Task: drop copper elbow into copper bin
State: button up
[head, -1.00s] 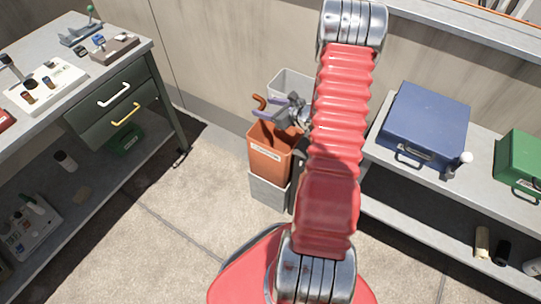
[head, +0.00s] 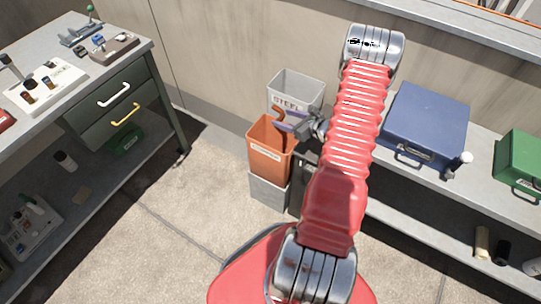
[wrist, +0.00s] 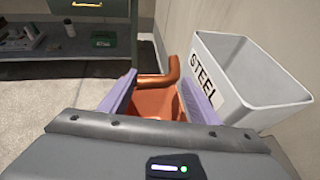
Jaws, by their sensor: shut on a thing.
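The copper elbow (wrist: 158,79) is a bent, shiny orange-brown pipe, seen between the purple fingers in the wrist view. My gripper (head: 284,122) is shut on it, above the copper bin's right rim in the head view. Only a small bit of the elbow shows there, with the fingers hiding the rest. The copper bin (head: 269,154) is an orange, open-topped bin with a white label, on a grey block. In the wrist view the orange bin (wrist: 160,106) shows below and behind the elbow, partly hidden by my gripper.
A grey bin marked STEEL (head: 296,88) stands just behind the copper bin, and close on the right in the wrist view (wrist: 250,75). A workbench with drawers (head: 115,110) is at left. A shelf with a blue case (head: 426,120) is at right. Floor in front is clear.

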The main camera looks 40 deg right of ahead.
jog(key=shift+f, duration=2.5)
jog(key=o, duration=1.2)
jog(key=shift+c, duration=0.2)
notch_tip(320, 180, up, 10)
